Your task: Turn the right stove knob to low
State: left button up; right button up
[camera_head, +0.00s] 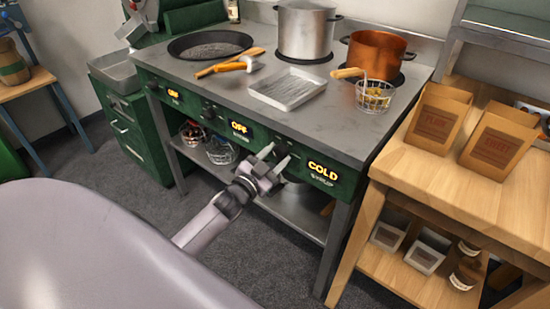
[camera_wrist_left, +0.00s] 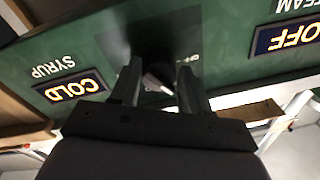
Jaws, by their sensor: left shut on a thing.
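The stove (camera_head: 345,122) has a green front panel with knobs and lit displays. The right display (camera_head: 323,170) reads COLD above the word SYRUP; it also shows upside down in the left wrist view (camera_wrist_left: 71,88). My left gripper (camera_head: 277,157) is at the right knob, just left of that display. In the left wrist view, its two dark fingers stand on either side of the dark knob (camera_wrist_left: 157,77), closed on it. The knob is mostly hidden by the fingers in the head view, and its pointer cannot be made out. My right gripper is not in view.
The middle display (camera_head: 240,128) reads OFF, with its knob (camera_head: 208,111) beside it. A copper pot (camera_head: 376,53), steel pot (camera_head: 305,30), metal tray (camera_head: 288,88) and wire basket (camera_head: 374,97) stand on top. A wooden table (camera_head: 450,190) with paper bags is close on the right.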

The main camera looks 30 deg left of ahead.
pick_arm(q)
jog(key=shift+d+f, duration=0.15)
jog(key=shift+d, duration=0.1)
jog(key=o, duration=1)
jog(key=shift+a, duration=0.1)
jog(key=shift+s, duration=0.55)
jog(key=s, duration=0.6)
jog(key=shift+f+p, duration=0.2)
jog(key=shift+p, duration=0.1)
jog(key=s+d+f+n+g+p, duration=0.1)
jog(key=s+d+f+g+p, duration=0.1)
jog(key=s+d, duration=0.5)
jog(key=s+d+f+n+g+h+p, duration=0.1)
jog(key=s+d+g+p, duration=0.4)
jog(key=s, duration=0.7)
jog(key=shift+s+d+f+n+g+h, duration=0.3)
jog(key=shift+d+f+n+g, duration=0.3)
jog(key=shift+d, duration=0.5)
